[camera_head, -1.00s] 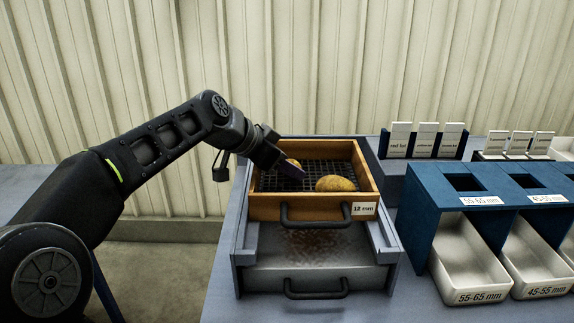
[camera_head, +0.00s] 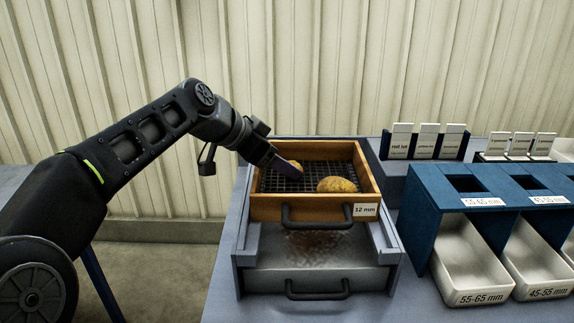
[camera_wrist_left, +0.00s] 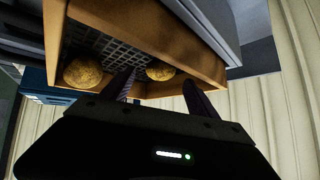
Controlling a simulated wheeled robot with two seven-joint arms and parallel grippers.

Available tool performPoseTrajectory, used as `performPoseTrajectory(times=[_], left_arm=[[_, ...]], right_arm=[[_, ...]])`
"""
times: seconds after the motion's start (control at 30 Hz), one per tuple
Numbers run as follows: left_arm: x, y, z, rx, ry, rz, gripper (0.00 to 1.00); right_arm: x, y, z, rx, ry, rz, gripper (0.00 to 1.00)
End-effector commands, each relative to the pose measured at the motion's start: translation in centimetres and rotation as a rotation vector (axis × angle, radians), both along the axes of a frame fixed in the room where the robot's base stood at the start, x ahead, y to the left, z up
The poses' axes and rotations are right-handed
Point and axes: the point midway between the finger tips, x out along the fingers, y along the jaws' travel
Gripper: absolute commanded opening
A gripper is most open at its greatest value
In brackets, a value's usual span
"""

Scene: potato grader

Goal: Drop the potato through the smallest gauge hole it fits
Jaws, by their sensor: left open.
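Two yellow-brown potatoes lie in a wooden sieve box with a mesh floor. One potato (camera_head: 337,185) is near the box's front right and shows at the left of the left wrist view (camera_wrist_left: 83,72). The other potato (camera_head: 296,165) is farther back, partly hidden by my gripper; in the wrist view it (camera_wrist_left: 160,71) shows between the fingers, beyond their tips. The blue gauge stand (camera_head: 425,215) has square holes, labelled 55-65 mm (camera_head: 466,184) and 45-55 mm (camera_head: 523,181). My right gripper is out of view.
The wooden sieve box (camera_head: 285,212), labelled 12 mm, sits on a grey frame above a metal drawer (camera_head: 320,277). White bins (camera_head: 470,265) stand under the gauge holes. Card holders (camera_head: 428,142) stand behind. A ribbed wall (camera_head: 300,70) closes the back.

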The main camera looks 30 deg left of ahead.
Motion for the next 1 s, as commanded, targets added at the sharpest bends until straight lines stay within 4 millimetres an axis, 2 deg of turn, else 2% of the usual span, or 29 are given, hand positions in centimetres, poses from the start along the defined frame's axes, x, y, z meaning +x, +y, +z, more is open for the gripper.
performPoseTrajectory(times=[0.2, 0.4, 1.0], left_arm=[[-3.3, 1.4, 3.3, 0.001, -0.003, 0.003, 0.69], [-5.3, 2.2, 5.2, 0.000, -0.003, 0.001, 0.69], [-5.7, 2.4, 5.6, 0.000, -0.001, 0.001, 0.69]], right_arm=[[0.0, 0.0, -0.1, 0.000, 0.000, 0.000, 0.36], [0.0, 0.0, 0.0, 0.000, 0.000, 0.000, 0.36], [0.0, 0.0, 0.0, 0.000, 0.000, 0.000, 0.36]])
